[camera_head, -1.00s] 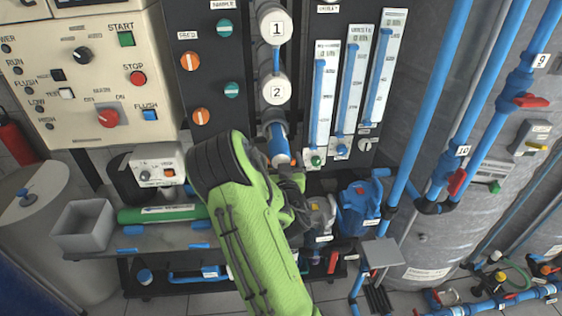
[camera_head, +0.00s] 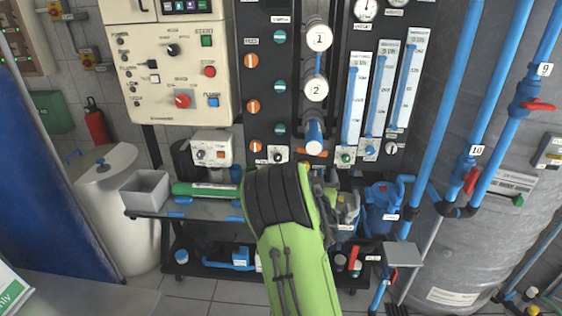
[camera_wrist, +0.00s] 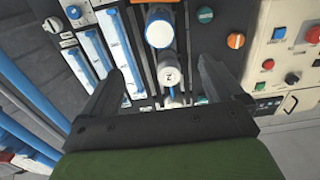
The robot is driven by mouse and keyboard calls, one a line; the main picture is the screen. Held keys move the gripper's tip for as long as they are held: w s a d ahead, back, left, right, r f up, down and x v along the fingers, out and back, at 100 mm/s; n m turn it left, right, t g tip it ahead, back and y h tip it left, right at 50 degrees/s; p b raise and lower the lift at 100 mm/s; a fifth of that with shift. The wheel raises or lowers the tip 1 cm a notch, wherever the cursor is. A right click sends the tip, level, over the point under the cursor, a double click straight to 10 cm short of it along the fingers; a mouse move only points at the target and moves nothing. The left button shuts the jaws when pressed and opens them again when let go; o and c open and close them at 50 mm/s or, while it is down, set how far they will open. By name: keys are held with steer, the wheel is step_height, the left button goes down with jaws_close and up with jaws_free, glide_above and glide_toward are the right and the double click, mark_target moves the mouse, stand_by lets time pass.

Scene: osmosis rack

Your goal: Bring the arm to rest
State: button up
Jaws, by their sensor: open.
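My green arm (camera_head: 292,235) reaches up from the bottom of the head view toward the osmosis rack (camera_head: 291,75). The forearm hides most of my gripper in that view. In the wrist view my gripper (camera_wrist: 160,88) has its two dark fingers spread wide apart. Nothing is between them. Beyond the fingers are the white filter housings, one marked 2 (camera_wrist: 168,75), and the flow meters (camera_wrist: 100,50). I see no contact between the fingers and the rack, though the exact gap is hard to tell.
The control panel (camera_head: 180,75) is at left of the rack, with a grey bin (camera_head: 146,190) on the shelf below. A blue pump (camera_head: 383,208) sits right of my arm. Blue pipes (camera_head: 455,120) and a large grey tank (camera_head: 440,240) stand at right. Floor (camera_head: 190,290) shows at bottom left.

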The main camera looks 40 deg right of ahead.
steer(key=s+a+r+n+g+y+p, duration=0.1)
steer(key=s+a+r+y, duration=0.15)
steer(key=a, duration=0.45)
steer(key=s+a+r+g+y+p, duration=0.1)
steer(key=s+a+r+g+y, duration=0.15)
steer(key=a, duration=0.45)
steer(key=s+a+r+n+g+y+p, duration=0.1)
steer(key=s+a+r+y, duration=0.2)
steer(key=a, duration=0.4)
steer(key=s+a+n+g+y, duration=0.2)
steer(key=s+a+n+y, duration=0.1)
steer(key=s+a, duration=0.5)
steer(key=s, duration=0.2)
steer(key=shift+s+a+f+n, duration=0.15)
steer(key=shift+s+n, duration=0.25)
steer(key=shift+o, duration=0.2)
steer(key=s+a+n+g, duration=0.1)
steer(key=s+a+n, duration=0.1)
steer(key=s, duration=0.5)
steer(key=shift+s+a+f+g+y+p, duration=0.25)
steer(key=shift+a+f+g+y+p, duration=0.1)
steer(key=shift+a+f+p, duration=0.15)
steer(key=shift+w, duration=0.15)
